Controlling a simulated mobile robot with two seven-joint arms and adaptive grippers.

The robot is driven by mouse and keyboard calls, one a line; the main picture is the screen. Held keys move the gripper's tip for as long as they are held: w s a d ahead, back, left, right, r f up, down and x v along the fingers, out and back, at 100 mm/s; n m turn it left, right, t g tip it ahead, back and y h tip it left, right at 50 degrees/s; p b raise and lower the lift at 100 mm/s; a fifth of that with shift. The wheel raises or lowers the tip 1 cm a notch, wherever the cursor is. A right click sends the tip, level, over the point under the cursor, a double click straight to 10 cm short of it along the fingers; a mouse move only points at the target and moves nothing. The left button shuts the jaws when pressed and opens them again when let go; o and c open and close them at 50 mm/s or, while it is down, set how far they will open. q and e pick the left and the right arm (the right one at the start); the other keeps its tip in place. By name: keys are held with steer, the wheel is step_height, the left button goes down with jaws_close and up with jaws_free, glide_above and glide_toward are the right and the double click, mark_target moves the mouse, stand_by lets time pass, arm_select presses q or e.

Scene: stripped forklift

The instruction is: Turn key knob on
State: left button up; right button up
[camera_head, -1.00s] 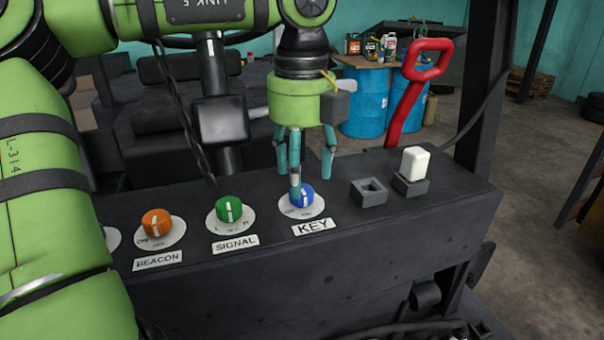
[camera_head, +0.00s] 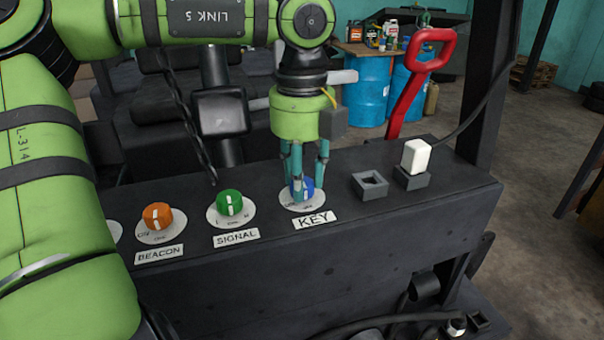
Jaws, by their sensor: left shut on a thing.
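The blue key knob (camera_head: 308,187) sits on a white round dial plate on the dark panel, above a white KEY label (camera_head: 314,220). My left gripper (camera_head: 302,190) comes down from above, with its teal fingers around the blue knob and shut on it. The fingers cover part of the knob, so its pointer mark is hard to read. My right gripper does not show.
The green SIGNAL knob (camera_head: 230,203) and the orange BEACON knob (camera_head: 158,216) are to the left on the same panel (camera_head: 400,225). An empty square socket (camera_head: 370,185) and a white block (camera_head: 416,156) in a holder are to the right. A red lever (camera_head: 412,85) rises behind the panel.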

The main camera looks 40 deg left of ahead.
arm_select(q)
steer(key=shift+f+m+b, duration=0.15)
steer(key=shift+m+b, duration=0.35)
steer(key=shift+m, duration=0.4)
steer(key=m+b, duration=0.1)
steer(key=m, duration=0.6)
steer(key=shift+s, duration=0.1)
steer(key=shift+m+b, duration=0.3)
steer(key=shift+m, duration=1.2)
steer(key=o, duration=1.2)
steer(key=shift+c, duration=0.2)
